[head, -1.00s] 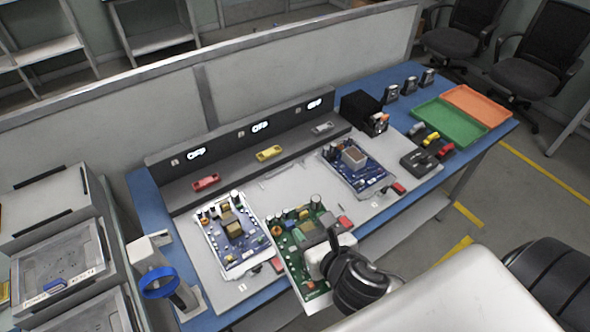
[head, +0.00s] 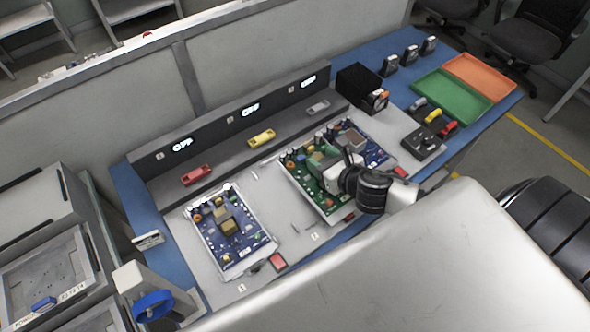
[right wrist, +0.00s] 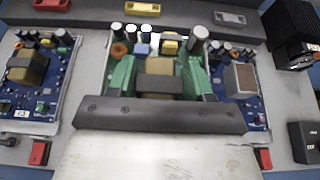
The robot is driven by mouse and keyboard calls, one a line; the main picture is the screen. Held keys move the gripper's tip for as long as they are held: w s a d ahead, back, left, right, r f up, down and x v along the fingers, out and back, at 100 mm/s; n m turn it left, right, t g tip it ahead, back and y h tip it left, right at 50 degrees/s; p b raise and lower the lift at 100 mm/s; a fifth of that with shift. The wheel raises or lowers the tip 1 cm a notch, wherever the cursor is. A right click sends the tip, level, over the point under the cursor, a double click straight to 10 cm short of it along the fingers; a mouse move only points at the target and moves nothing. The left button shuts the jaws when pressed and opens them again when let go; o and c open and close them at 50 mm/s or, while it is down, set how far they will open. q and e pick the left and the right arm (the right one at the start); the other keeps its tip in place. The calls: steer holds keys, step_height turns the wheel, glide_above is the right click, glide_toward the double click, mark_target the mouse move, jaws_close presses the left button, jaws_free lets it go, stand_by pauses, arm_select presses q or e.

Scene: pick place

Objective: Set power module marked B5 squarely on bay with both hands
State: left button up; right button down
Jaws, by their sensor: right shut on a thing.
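A green circuit board module (head: 318,205) with capacitors and green blocks is in my right gripper (head: 328,172). It also shows in the right wrist view (right wrist: 143,38), where the gripper covers its near part. I cannot read a B5 mark on it. My right gripper is shut on the module, between two blue boards. In the head view the module partly covers the right blue board (head: 372,152). The middle bay (head: 285,232) is a bare grey area beside the left blue board (head: 262,240); whether the module touches it I cannot tell. My left gripper is not in view.
Behind the bays a dark panel shows OFF signs (head: 250,110) above red, yellow and grey pieces. A black box (head: 358,88), green tray (head: 452,98) and orange tray (head: 482,77) stand to the right. A blue-ringed device (head: 152,306) stands at the left front.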

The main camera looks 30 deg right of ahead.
mark_target(316, 186)
steer(key=w+a+f, duration=0.1)
steer(key=w, duration=0.1)
steer(key=w+a+f, duration=0.1)
steer(key=w+a, duration=0.1)
steer(key=w+a+f, duration=0.1)
steer(key=w+f, duration=0.1)
steer(key=shift+a+p, duration=0.3)
steer(key=shift+a, duration=0.1)
steer(key=shift+f+b, duration=0.3)
steer(key=shift+f, duration=1.8)
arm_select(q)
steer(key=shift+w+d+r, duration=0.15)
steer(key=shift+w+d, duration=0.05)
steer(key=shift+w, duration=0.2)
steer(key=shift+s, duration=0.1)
arm_select(e)
steer(key=shift+f, duration=0.2)
steer(key=shift+c, duration=2.3)
jaws_free()
steer(key=shift+s, duration=0.15)
steer(key=shift+r, duration=0.1)
steer(key=shift+s+r, duration=0.1)
steer(key=shift+s, duration=0.05)
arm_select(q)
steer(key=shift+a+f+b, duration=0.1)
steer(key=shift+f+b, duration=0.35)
arm_select(e)
steer(key=v, duration=1.1)
steer(key=shift+s+d, duration=0.1)
steer(key=shift+s, duration=0.25)
